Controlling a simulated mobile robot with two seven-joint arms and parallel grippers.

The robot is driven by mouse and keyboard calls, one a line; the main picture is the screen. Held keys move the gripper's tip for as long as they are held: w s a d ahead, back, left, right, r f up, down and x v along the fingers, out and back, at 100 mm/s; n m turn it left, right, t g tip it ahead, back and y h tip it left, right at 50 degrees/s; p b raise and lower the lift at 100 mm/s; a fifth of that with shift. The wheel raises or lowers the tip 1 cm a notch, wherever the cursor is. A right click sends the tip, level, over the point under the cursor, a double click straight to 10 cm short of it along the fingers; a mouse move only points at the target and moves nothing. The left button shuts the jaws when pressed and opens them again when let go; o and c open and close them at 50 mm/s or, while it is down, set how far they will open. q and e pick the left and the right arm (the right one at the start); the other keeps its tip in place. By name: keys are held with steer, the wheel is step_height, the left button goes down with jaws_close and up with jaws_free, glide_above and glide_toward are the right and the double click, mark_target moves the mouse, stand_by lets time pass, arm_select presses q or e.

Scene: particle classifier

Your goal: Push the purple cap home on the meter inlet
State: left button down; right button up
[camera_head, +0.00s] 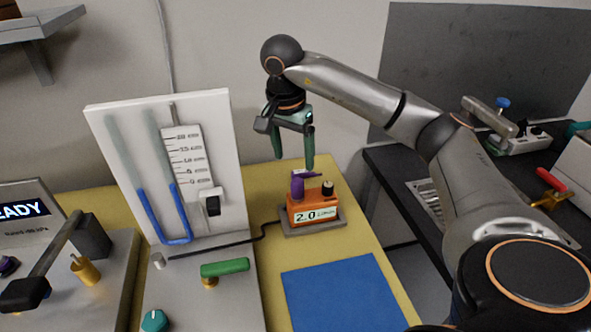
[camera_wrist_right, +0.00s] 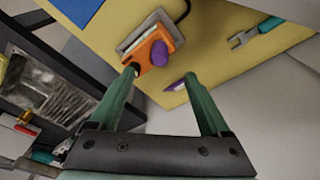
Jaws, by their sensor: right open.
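The orange meter (camera_head: 302,207) stands on a grey base plate on the yellow table, its display reading 2.0. Whether the cap is fully seated I cannot tell. In the right wrist view a round purple part (camera_wrist_right: 160,52) shows at the meter (camera_wrist_right: 150,49), and a second purple piece shows near one fingertip. My right gripper (camera_head: 294,160) points down, open and empty, above the cap and apart from it. My left gripper is not in view.
A white panel (camera_head: 120,140) with a blue U-tube stands left of the meter. A green handle (camera_head: 225,267) and a dark cable lie in front. A blue mat (camera_head: 338,292) lies in front of the meter. A dark bench is at the right.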

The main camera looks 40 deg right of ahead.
steer(key=r, duration=0.3)
steer(key=r+p, duration=0.1)
steer(key=shift+s+a+r, duration=0.1)
steer(key=shift+a+r, duration=0.15)
steer(key=shift+a, duration=0.05)
steer(key=shift+f, duration=0.1)
